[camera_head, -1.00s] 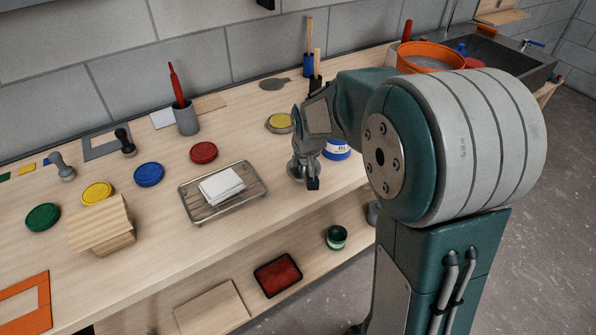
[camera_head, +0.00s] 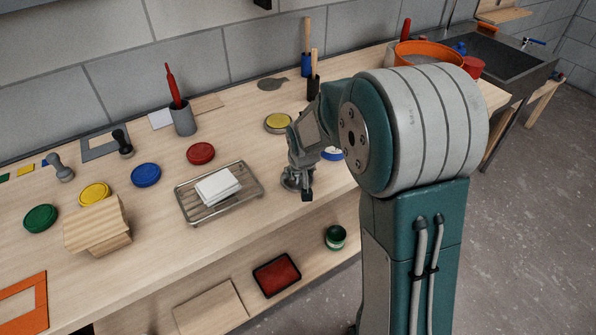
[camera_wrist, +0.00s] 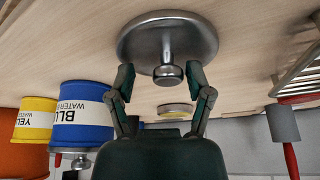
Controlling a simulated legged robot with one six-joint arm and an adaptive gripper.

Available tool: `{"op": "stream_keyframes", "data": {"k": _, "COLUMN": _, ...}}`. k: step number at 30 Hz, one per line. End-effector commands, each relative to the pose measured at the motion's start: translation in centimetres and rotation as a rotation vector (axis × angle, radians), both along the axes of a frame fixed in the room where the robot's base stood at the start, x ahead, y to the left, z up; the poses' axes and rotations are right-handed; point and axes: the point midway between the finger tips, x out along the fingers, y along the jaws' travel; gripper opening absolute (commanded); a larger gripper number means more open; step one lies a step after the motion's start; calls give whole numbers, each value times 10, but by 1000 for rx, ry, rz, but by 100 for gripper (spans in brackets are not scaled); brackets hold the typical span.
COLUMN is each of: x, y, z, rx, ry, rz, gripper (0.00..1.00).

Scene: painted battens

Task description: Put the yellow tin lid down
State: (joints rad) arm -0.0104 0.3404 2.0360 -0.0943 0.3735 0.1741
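My gripper (camera_head: 305,192) is low over the bench, right of the wire rack. In the wrist view, my gripper (camera_wrist: 162,88) has its fingers apart, with the knob of a round metal piece (camera_wrist: 140,42) between their tips. There is a gap beside the knob.
A wire rack (camera_head: 252,187) holding white sheets (camera_head: 219,186) stands left of my gripper. The blue tin (camera_wrist: 85,125) and yellow tin (camera_wrist: 35,118) are close by. The front edge is near.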

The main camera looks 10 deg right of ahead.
Motion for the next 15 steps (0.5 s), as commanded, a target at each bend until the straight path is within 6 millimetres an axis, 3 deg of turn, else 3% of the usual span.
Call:
{"op": "stream_keyframes", "data": {"k": 9, "x": 0, "y": 2, "z": 3, "rx": -1, "ry": -1, "rz": 1, "gripper": 68}}
{"op": "stream_keyframes", "data": {"k": 15, "x": -10, "y": 2, "z": 29, "rx": -1, "ry": -5, "rz": 1, "gripper": 68}}
